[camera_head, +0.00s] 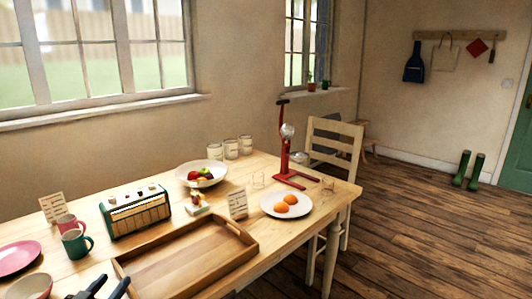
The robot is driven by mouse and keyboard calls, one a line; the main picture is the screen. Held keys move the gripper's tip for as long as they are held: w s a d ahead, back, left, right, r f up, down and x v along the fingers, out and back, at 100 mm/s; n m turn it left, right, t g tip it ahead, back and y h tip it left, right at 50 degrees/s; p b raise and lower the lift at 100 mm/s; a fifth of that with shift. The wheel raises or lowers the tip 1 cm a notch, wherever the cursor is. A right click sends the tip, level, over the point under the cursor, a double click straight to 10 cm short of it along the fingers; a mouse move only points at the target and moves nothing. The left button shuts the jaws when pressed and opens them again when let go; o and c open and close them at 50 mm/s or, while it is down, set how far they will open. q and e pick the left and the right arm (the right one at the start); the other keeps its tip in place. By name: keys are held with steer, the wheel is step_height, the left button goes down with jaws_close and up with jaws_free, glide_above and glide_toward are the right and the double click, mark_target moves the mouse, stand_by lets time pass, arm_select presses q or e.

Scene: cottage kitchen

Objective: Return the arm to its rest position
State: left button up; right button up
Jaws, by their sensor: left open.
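My left gripper (108,286) shows at the bottom left edge of the head view, with two dark fingers apart and nothing between them. It is over the near part of the wooden table (100,262), beside the left end of a wooden tray (243,236). The rest of my left arm is cut off by the frame's bottom edge. My right gripper is not in view.
A bowl (31,287) and a teal mug (76,243) stand near my left gripper. A radio (136,211), fruit bowl (201,173), plate with orange items (286,204) and red stand (284,150) are farther off. The tray is empty. A chair (334,142) stands behind the table.

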arm_select(q)
steer(key=s+d+f+m+g+h+p, duration=0.1)
steer(key=s+d+f+g+p, duration=0.1)
steer(key=s+d, duration=0.7)
steer(key=s+d+f+m+g+h+p, duration=0.2)
steer(key=s+d+f, duration=0.5)
steer(key=d, duration=0.8)
steer(key=s+g+p, duration=0.1)
steer(key=s+g, duration=0.1)
steer(key=s, duration=0.1)
steer(key=shift+f+g+p, duration=0.15)
steer(key=shift+g+p, duration=0.2)
steer(key=shift+g, duration=0.05)
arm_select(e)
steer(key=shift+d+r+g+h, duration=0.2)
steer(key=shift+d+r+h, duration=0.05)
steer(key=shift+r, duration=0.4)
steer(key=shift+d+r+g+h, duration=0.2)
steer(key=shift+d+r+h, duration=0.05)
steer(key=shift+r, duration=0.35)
arm_select(q)
steer(key=shift+d, duration=0.1)
